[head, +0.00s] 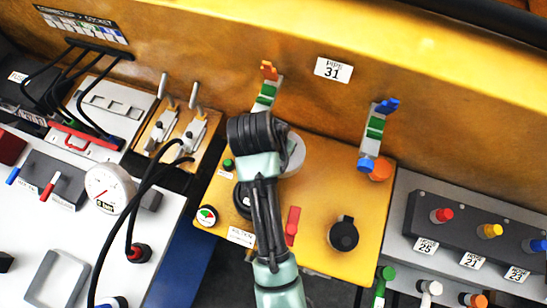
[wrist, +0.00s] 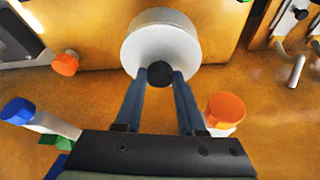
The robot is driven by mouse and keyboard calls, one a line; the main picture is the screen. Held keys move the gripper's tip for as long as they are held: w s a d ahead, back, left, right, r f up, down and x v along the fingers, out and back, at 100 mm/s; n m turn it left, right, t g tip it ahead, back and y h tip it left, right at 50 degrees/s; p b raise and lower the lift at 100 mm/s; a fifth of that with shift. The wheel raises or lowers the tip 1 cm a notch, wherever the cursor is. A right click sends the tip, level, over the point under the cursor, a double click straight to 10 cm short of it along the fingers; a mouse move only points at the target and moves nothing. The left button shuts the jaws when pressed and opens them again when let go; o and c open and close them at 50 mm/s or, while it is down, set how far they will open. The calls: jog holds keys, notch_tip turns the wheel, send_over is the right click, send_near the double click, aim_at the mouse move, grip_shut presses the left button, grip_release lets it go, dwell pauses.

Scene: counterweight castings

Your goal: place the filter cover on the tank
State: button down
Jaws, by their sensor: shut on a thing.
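The filter cover, a pale grey-white disc with a black knob, shows in the wrist view (wrist: 150,38). My gripper (wrist: 160,78) is shut on its black knob, with one finger on each side. In the head view a part of the cover (head: 296,152) shows beside my wrist, over the far edge of a yellow box (head: 320,190), which looks like the tank. My arm hides the fingers and part of the box top there. A dark round fitting (head: 241,199) on the box is partly hidden by my arm. I cannot tell whether the cover touches the box.
Valve levers stand behind the box, one orange-tipped (head: 268,70) and one blue-tipped (head: 388,105). The box top carries a red lever (head: 292,226), a black knob (head: 343,235) and a gauge (head: 207,215). Black cables (head: 130,220) hang at the left.

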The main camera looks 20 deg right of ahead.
jog(key=f, duration=0.3)
jog(key=shift+s+d+f+p, duration=0.3)
jog(key=shift+d+f+p, duration=0.05)
jog(key=shift+d+f, duration=0.05)
jog(key=shift+a+f+p, duration=0.1)
jog(key=shift+f+p, duration=0.25)
jog(key=shift+f, duration=1.9)
jog(key=shift+w, duration=0.1)
jog(key=shift+f, duration=0.15)
jog(key=c, duration=0.5)
grip_release()
